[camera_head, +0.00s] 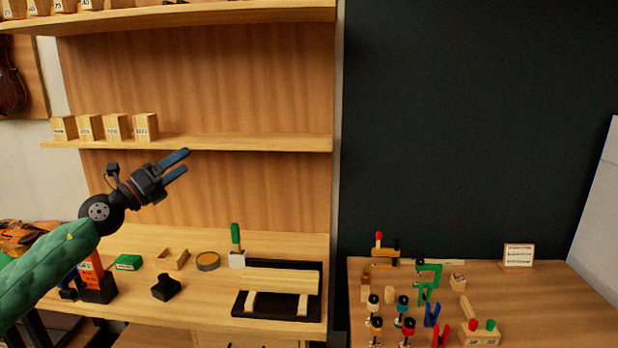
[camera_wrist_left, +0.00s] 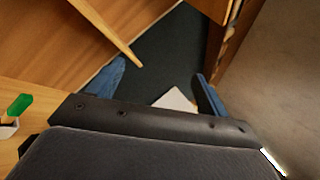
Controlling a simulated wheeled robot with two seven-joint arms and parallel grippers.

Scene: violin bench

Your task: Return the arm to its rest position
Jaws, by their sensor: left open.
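My left gripper (camera_head: 178,165) is raised in front of the wooden shelf unit, above the left bench. Its two blue fingers are spread apart with nothing between them. In the left wrist view the fingers of my left gripper (camera_wrist_left: 157,84) also show apart and empty, with the dark wall panel behind them. My left arm (camera_head: 45,265), in a green padded sleeve, reaches in from the lower left. My right gripper is not in either view.
The left bench (camera_head: 215,300) holds a black tray (camera_head: 238,305) with a wooden piece, a green-handled tool (camera_head: 236,240), a green box (camera_head: 128,262) and small parts. Wooden blocks (camera_head: 117,127) stand on the middle shelf (camera_head: 240,143). Clamps (camera_head: 428,280) crowd the right bench (camera_head: 560,310).

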